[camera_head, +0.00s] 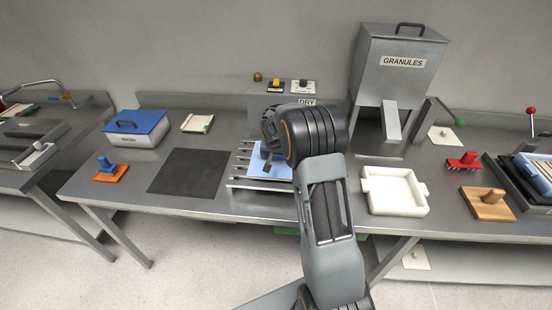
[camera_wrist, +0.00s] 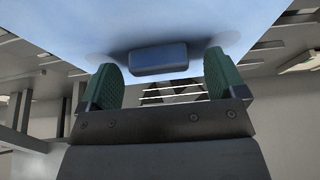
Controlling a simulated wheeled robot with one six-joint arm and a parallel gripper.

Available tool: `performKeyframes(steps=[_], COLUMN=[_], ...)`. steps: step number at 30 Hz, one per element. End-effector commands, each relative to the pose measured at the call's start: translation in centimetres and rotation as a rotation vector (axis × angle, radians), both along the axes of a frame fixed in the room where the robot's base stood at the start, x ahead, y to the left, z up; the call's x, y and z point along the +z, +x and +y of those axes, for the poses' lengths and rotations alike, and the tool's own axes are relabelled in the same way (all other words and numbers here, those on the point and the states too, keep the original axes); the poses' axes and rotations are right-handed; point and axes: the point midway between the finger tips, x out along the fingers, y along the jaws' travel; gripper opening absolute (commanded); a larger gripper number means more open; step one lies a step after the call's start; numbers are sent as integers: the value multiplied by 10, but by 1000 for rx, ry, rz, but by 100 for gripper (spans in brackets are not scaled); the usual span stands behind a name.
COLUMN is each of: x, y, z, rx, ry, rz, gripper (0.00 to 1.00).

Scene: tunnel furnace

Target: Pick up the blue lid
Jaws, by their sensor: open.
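A light blue flat piece (camera_head: 277,170) lies on a slatted metal rack at the middle of the bench, partly hidden by my arm. In the wrist view it fills the top as a pale blue surface (camera_wrist: 110,22), with a raised blue block (camera_wrist: 159,58) like a handle on it. My gripper (camera_wrist: 162,72) is open, with one green-padded finger on either side of this block. A gap shows on both sides; I cannot tell whether the fingertips touch the surface. Another, darker blue lid (camera_head: 137,123) with a dark handle sits on a grey box at the left.
A dark mat (camera_head: 189,172) lies left of the rack (camera_head: 243,183). A white tray (camera_head: 366,190) and the granules hopper (camera_head: 374,65) stand to the right. An orange-based stamp (camera_head: 110,176) with a blue knob is at the front left.

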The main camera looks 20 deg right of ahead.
Motion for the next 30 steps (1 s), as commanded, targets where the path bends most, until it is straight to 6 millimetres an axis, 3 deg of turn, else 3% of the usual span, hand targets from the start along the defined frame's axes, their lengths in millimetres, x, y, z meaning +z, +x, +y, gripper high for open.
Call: performKeyframes(steps=[8, 30], x=[-3, -3], y=[1, 1], z=[-1, 0], rx=[-1, -1], ry=[0, 0], rz=[0, 0], gripper=[89, 19])
